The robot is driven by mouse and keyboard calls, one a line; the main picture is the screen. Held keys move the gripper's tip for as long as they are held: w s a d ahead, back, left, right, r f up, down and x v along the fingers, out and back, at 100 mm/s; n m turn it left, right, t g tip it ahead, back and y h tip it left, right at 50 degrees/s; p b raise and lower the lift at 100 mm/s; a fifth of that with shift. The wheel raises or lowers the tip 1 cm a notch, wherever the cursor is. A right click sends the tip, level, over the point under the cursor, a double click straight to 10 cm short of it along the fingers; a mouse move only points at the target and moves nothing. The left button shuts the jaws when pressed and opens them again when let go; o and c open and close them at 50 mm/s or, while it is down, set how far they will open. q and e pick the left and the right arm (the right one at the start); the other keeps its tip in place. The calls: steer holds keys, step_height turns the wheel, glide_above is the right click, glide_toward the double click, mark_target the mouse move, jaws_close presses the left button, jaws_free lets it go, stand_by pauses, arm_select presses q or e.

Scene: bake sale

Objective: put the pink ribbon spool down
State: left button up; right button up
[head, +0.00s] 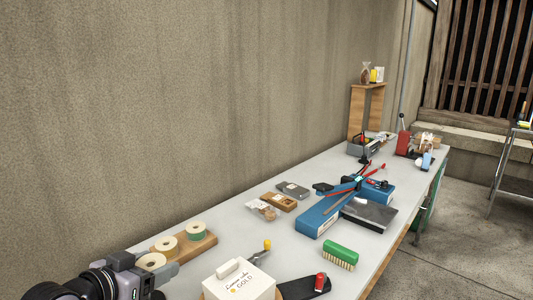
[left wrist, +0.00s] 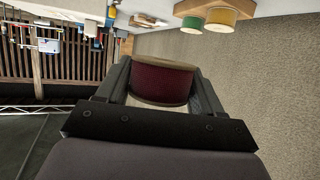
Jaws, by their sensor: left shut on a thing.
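My left gripper (head: 151,266) comes in at the lower left of the head view and is shut on the pink ribbon spool (head: 151,260). In the head view only the spool's pale round top shows. In the left wrist view the spool (left wrist: 162,82) shows dark pinkish-red ribbon between the fingers. A wooden spool board (head: 209,240) lies just beyond it on the table, with a green spool (head: 196,231) and another spool (head: 166,244) on it. The wrist view shows those as green (left wrist: 191,24) and yellow (left wrist: 221,20). The held spool looks apart from them. My right gripper is not in view.
A white cake box (head: 238,281) stands at the near edge, with a green brush (head: 341,255) to its right. A blue paper trimmer (head: 319,215) and small packets (head: 262,210) lie farther along the table. Bare table shows between the board and the packets.

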arm_select(q)
steer(key=s+d+f+n+t+y+p, duration=0.1)
steer(key=s+f+n+y, duration=0.3)
steer(key=s+f, duration=0.3)
steer(key=s+y, duration=0.1)
steer(key=s, duration=0.4)
steer(key=shift+d+f+p, duration=0.15)
steer(key=shift+p, duration=0.2)
